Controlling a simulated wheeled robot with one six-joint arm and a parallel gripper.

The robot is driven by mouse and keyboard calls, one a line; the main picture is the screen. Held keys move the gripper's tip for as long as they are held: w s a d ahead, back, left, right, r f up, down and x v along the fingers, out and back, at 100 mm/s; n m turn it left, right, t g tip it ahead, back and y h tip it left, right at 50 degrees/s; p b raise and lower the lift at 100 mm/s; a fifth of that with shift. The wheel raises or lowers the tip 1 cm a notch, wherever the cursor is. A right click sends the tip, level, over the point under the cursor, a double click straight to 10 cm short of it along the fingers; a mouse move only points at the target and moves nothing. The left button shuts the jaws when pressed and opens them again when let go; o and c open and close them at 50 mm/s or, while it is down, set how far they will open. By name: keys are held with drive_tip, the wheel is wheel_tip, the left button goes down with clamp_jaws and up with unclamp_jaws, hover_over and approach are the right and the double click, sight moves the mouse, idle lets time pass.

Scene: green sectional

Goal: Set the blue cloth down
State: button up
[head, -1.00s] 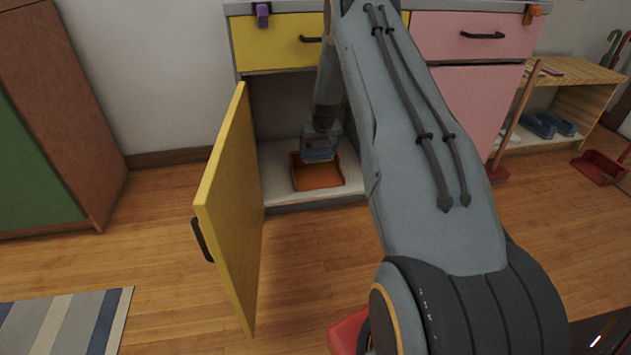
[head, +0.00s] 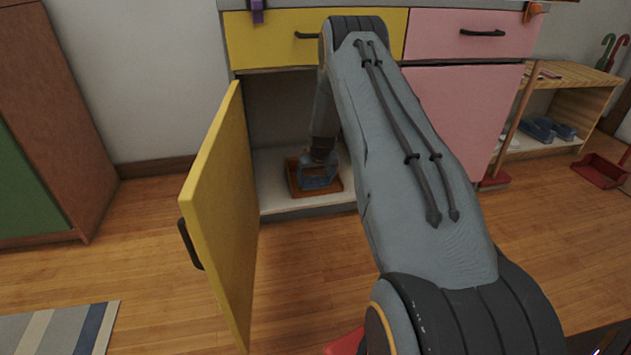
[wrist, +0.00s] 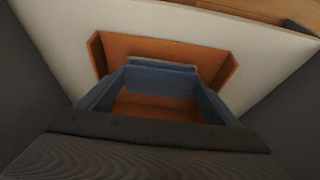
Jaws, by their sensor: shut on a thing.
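My gripper (head: 320,174) reaches down inside the open lower cabinet, at the orange tray (head: 296,183) on its floor. In the wrist view the blue cloth (wrist: 160,80) shows as a flat, folded piece between the two blue-grey fingers. My gripper is shut on it. The cloth lies over the inside of the orange tray (wrist: 218,64) in that view; I cannot tell if it touches the tray's bottom. In the head view the cloth is hard to tell apart from the gripper.
The yellow cabinet door (head: 222,215) stands open to the left of my arm. A yellow drawer (head: 270,42) is shut above the opening. The pale cabinet floor (head: 275,203) is bare around the tray. A wooden shelf (head: 575,75) stands at the right.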

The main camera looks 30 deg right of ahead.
drive_tip(key=o, duration=1)
drive_tip(key=shift+f, duration=0.1)
drive_tip(key=p+v, duration=0.6)
drive_tip(key=v, duration=0.6)
drive_tip(key=shift+s, duration=0.1)
